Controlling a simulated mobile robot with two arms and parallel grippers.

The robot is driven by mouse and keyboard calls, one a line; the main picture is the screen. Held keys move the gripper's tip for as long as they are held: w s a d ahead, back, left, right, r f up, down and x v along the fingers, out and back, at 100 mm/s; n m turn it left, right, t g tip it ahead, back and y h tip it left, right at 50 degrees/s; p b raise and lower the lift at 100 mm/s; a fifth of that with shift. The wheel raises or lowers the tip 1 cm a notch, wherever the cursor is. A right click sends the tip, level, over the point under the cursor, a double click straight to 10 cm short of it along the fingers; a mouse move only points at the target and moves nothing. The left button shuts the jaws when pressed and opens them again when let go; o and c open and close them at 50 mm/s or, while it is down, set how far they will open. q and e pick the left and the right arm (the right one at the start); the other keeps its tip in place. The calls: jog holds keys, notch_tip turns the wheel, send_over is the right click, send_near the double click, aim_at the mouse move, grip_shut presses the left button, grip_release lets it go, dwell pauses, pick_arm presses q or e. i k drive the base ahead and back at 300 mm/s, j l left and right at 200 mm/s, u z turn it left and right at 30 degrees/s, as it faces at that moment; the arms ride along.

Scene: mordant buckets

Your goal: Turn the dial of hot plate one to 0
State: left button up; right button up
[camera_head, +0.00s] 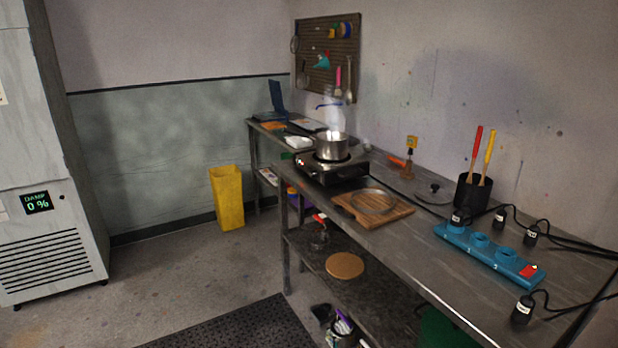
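A black hot plate (345,172) stands on the metal workbench, toward its far half. A steel pot (332,147) sits on it, with pale steam rising above. A small red spot shows on the hot plate's left front side. The dial and its setting are too small to make out, and I cannot read a number on this hot plate. It is the only hot plate I can pick out. Neither of my grippers is in view.
The workbench (450,278) runs along the right wall. A wooden board (402,212) lies in front of the hot plate. A blue power strip (490,251) and black plugs lie nearer. A yellow bin (227,198) stands on the floor. Floor left of the bench is open.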

aim_at(313, 174)
jog(key=i+j+z, duration=0.1)
jog(key=i+j, duration=0.2)
jog(key=i+j+z, duration=0.1)
jog(key=i+j, duration=0.15)
jog(key=j, duration=0.2)
jog(key=i+j+z, duration=0.1)
jog(key=i+j, duration=0.15)
jog(key=j, duration=0.15)
jog(key=i+j+z, duration=0.1)
jog(key=i+j, duration=0.15)
jog(key=j, duration=0.2)
